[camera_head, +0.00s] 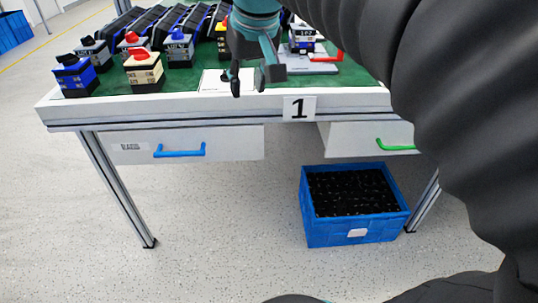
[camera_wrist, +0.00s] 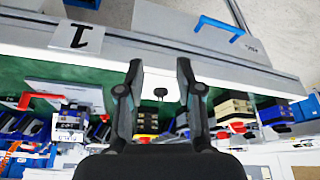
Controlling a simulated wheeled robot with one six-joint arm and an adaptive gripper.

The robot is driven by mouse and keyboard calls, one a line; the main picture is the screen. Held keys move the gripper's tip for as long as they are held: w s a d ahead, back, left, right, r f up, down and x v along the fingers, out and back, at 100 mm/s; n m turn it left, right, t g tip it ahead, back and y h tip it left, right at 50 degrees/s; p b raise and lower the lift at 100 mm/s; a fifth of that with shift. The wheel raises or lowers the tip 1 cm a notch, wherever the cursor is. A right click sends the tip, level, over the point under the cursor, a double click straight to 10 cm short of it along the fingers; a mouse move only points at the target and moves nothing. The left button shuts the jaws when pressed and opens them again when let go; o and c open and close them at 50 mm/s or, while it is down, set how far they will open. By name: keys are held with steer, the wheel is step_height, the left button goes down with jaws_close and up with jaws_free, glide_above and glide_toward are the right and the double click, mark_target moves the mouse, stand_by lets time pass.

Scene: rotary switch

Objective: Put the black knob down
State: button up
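A small black knob (camera_wrist: 160,93) shows in the wrist view on a white sheet (camera_wrist: 163,82), between my two fingers. My gripper (camera_wrist: 159,64) is open, with a clear gap between each finger and the knob. In the head view my gripper (camera_head: 250,88) hangs over the front edge of the green-topped table (camera_head: 115,88), by the same white sheet (camera_head: 209,86). I cannot make out the knob there. Whether the knob lies flat or stands up is too small to tell.
Several switch blocks with blue, black and red knobs, such as a red-topped one (camera_head: 144,70), stand on the table's left. A grey switch block (camera_head: 303,38) and a red bracket (camera_head: 333,56) are at right. A blue crate (camera_head: 356,232) of black parts stands on the floor.

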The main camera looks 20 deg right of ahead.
steer(key=s+f+t, duration=0.1)
steer(key=s+f, duration=1.3)
steer(key=f, duration=0.3)
steer(key=shift+f, duration=0.15)
